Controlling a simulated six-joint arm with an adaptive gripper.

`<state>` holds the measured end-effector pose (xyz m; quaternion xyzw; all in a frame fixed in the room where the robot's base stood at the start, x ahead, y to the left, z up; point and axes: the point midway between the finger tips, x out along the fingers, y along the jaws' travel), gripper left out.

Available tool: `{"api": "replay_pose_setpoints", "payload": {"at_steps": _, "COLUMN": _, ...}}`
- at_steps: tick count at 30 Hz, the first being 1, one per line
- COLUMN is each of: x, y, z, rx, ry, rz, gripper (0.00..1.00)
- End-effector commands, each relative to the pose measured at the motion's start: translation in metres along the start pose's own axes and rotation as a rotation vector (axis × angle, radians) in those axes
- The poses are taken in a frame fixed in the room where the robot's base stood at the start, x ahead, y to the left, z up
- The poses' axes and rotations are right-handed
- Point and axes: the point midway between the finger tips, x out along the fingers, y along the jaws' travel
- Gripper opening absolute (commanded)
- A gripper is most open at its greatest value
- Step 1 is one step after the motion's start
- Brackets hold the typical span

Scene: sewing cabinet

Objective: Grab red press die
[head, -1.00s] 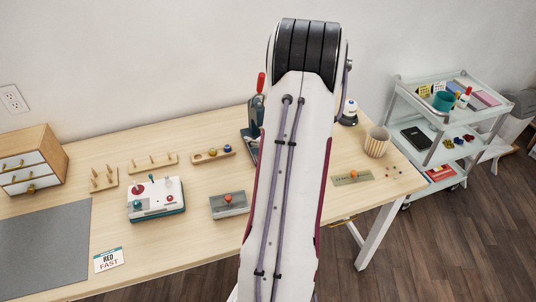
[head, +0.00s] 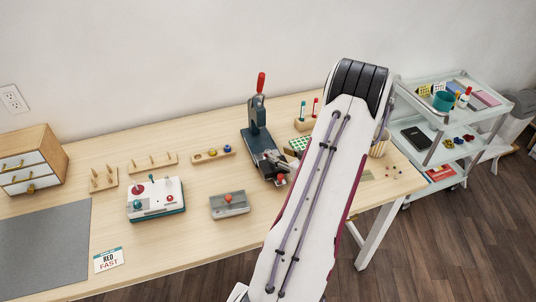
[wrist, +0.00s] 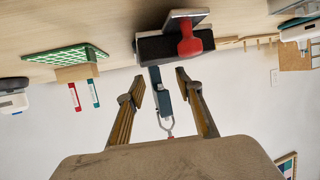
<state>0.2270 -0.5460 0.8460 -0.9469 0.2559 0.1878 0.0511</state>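A red knob-shaped piece, which looks like the red press die (wrist: 189,40), sits by the dark base of the press in the wrist view, which is upside down. A small red piece (head: 281,180) also shows at the front of the press (head: 257,130) in the head view; it appears to be the same one. My gripper (wrist: 159,86) is open and empty, its two fingers apart. The red piece lies beyond the fingertips, towards the top of the picture, not between them.
A grey block with an orange-red knob (head: 228,204) and a white control box (head: 155,200) stand left of the press. A green checkered piece (wrist: 65,56) and a wooden holder (wrist: 76,72) with red and teal sticks are beside the press.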

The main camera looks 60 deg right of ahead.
Motion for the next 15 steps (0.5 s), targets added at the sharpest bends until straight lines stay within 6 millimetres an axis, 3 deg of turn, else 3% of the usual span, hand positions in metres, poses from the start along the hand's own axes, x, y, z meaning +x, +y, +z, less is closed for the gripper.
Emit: {"api": "replay_pose_setpoints", "payload": {"at_steps": 15, "x": 0.026, "y": -0.001, "z": 0.0, "rx": -0.001, "ry": -0.001, "rz": 0.0, "gripper": 0.36}}
